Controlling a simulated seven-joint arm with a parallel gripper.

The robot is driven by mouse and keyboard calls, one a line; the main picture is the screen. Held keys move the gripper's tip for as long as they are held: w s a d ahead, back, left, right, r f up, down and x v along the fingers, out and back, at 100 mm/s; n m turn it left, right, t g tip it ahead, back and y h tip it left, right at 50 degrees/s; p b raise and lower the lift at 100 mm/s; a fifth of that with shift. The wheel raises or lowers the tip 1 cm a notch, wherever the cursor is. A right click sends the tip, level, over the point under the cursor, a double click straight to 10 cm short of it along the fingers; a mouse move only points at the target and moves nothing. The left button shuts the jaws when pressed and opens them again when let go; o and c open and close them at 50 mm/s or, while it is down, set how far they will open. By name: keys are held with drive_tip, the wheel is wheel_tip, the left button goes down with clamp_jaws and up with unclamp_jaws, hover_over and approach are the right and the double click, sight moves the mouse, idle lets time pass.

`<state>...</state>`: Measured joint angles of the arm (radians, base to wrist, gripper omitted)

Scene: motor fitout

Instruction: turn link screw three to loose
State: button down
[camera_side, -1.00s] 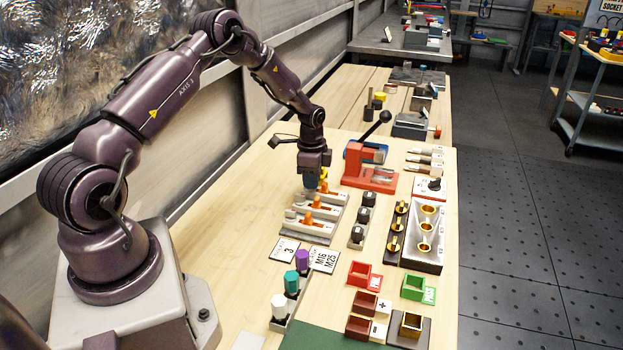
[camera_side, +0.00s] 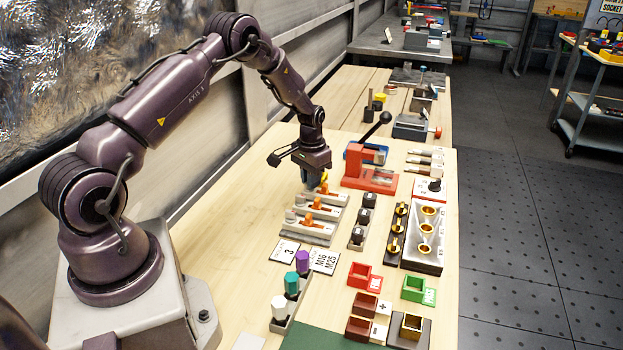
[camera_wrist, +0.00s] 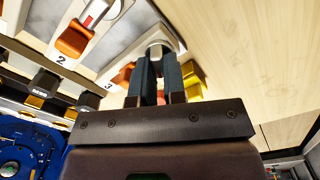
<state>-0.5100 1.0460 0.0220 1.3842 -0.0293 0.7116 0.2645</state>
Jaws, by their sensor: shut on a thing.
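The link block (camera_side: 318,228) is a light base with several rows, each with a round silver screw and an orange link. In the wrist view, rows marked 2 and 3 show, with an orange link (camera_wrist: 74,40) in row 2. My gripper (camera_side: 309,180) is over the far row in the side view. In the wrist view, my gripper (camera_wrist: 160,65) has its dark fingers shut on the silver link screw three (camera_wrist: 160,45), beside the number 3. The row 3 orange link (camera_wrist: 123,76) is partly hidden by the fingers. A yellow piece (camera_wrist: 194,88) shows beside them.
A red press (camera_side: 370,177) with a black lever stands behind and right of the block. Black-capped pieces (camera_side: 363,217) stand close on the right. A card marked 3 (camera_side: 285,251) lies in front. Bare wood is free on the left.

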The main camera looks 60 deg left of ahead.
drive_tip(key=n, duration=0.5)
drive_tip(key=shift+a+n, duration=0.15)
drive_tip(key=shift+n, duration=0.15)
idle(0.5)
drive_tip(key=c, duration=1.2)
unclamp_jaws()
drive_tip(key=shift+s, duration=0.1)
drive_tip(key=shift+r, duration=0.1)
wheel_tip(320, 180, up, 13)
drive_tip(key=shift+f, duration=0.1)
